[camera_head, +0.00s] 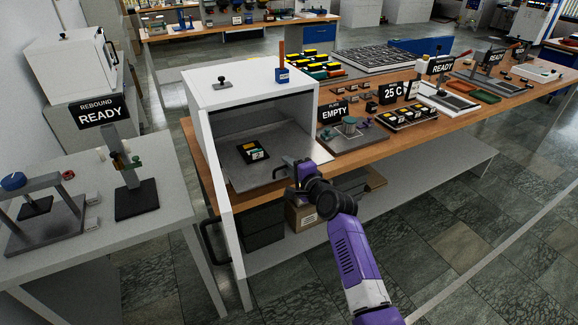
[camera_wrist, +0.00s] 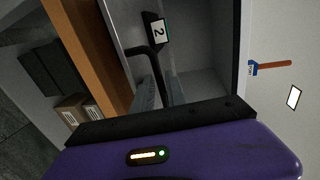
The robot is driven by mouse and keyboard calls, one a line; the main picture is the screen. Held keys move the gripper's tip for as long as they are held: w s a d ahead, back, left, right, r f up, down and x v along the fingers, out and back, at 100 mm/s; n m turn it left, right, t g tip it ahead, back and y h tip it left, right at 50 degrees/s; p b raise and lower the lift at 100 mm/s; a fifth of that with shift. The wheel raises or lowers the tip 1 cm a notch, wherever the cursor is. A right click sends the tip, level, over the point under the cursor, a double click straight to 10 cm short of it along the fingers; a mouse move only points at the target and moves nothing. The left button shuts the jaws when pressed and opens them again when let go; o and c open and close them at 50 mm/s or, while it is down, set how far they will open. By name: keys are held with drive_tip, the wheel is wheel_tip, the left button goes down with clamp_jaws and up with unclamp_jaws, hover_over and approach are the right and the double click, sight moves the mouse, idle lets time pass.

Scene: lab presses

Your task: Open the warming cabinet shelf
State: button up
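The white warming cabinet (camera_head: 255,90) stands on the wooden bench, its door (camera_head: 222,215) swung open toward me on the left. Inside, a grey metal shelf (camera_head: 236,178) carries a black block with a coloured label (camera_head: 252,151). The block, marked 2, also shows in the wrist view (camera_wrist: 158,32). My gripper (camera_head: 288,170) is at the shelf's front right edge. In the wrist view, a black bar handle (camera_wrist: 143,49) on the shelf runs down beside or between my gripper's fingers (camera_wrist: 160,92). Whether they are closed on it is unclear.
A black door handle (camera_head: 211,243) sticks out at lower left. Right of the cabinet stand a plate stand (camera_head: 350,130), an EMPTY sign (camera_head: 334,111) and a tray of blocks (camera_head: 407,117). A cardboard box (camera_head: 302,216) sits on the under-shelf. A blue-based tool (camera_head: 282,73) stands on the cabinet top.

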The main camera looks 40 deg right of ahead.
drive_tip(key=shift+s, duration=0.1)
drive_tip(key=v, duration=0.7)
drive_tip(key=shift+s, duration=0.35)
drive_tip(key=shift+a+r, duration=0.1)
drive_tip(key=shift+a, duration=0.05)
